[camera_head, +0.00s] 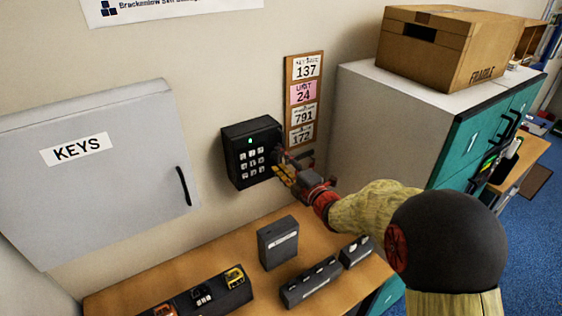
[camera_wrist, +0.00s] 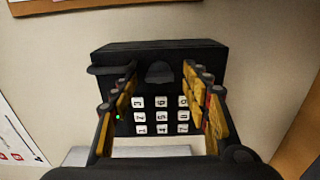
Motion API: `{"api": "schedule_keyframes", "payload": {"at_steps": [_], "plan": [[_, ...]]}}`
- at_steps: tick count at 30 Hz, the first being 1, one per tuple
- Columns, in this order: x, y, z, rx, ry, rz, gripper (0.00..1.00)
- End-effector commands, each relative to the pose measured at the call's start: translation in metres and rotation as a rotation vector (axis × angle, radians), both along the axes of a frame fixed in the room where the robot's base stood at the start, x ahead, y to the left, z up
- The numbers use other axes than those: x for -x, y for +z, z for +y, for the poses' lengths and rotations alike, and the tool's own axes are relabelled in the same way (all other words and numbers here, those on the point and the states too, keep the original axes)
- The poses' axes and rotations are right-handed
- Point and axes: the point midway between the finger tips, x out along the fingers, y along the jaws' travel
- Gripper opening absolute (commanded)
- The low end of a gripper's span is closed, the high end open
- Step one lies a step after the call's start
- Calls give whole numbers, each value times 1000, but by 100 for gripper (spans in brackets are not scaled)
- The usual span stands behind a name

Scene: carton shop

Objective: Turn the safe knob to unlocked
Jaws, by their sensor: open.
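The safe is a black wall-mounted box (camera_head: 246,150) with a white-buttoned keypad and a lit green light. In the wrist view its keypad (camera_wrist: 161,115) appears turned sideways. A dark knob (camera_wrist: 159,73) stands out from its face beyond the keypad. My gripper (camera_head: 281,169) is at the right side of the safe's face, hiding part of it in the head view. In the wrist view my gripper (camera_wrist: 160,80) is open, with its yellow fingers on either side of the knob and a gap on both sides. No contact with the knob shows. Its setting cannot be read.
A grey key cabinet (camera_head: 100,170) hangs to the left. A number board (camera_head: 304,62) is just above and right of the safe. The wooden desk (camera_head: 215,268) below carries dark trays and a small box (camera_head: 278,245). A teal-doored cabinet (camera_head: 455,150) stands at right.

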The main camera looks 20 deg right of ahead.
Motion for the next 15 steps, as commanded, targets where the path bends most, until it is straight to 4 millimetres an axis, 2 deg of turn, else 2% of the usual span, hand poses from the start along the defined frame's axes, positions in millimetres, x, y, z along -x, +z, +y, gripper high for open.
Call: {"api": "schedule_keyframes", "payload": {"at_steps": [9, 15], "plan": [[-3, 0, 1, -1, -1, 0, 46], [-2, 0, 1, -1, -1, 0, 35]]}}
